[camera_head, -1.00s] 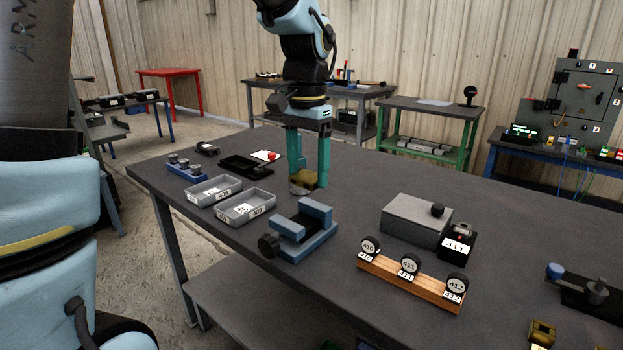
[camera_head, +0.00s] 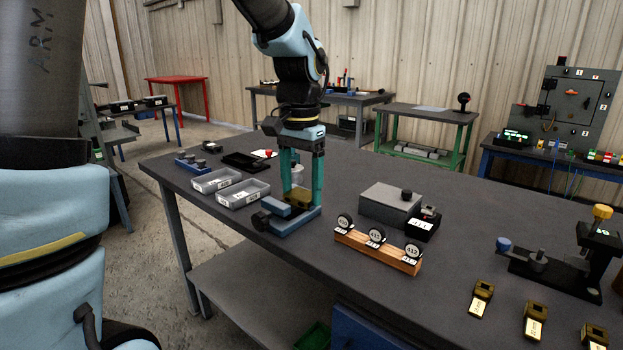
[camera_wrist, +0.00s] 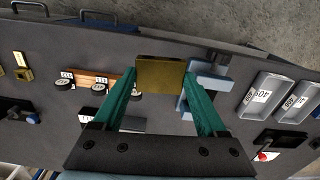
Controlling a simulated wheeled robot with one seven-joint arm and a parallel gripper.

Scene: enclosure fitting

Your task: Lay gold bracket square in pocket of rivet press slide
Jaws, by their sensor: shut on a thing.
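My gripper (camera_head: 301,198) is shut on a gold bracket (camera_head: 297,198), which also shows between the teal fingertips in the wrist view (camera_wrist: 160,76). The bracket looks level. In the head view it is at the back edge of a blue clamp-like fixture (camera_head: 290,226). In the wrist view it is just left of that fixture (camera_wrist: 207,82); its height over the table is unclear. At the right stands a black device (camera_head: 540,270) with a blue knob, a grey post and a yellow-topped upright. I cannot tell for sure which is the rivet press slide.
A wooden rack (camera_head: 375,250) with round numbered tags and a grey box (camera_head: 388,203) stand right of my gripper. Grey trays (camera_head: 241,196) lie to the left. Several labelled gold pieces (camera_head: 481,297) lie at front right. Bare table lies between them and the rack.

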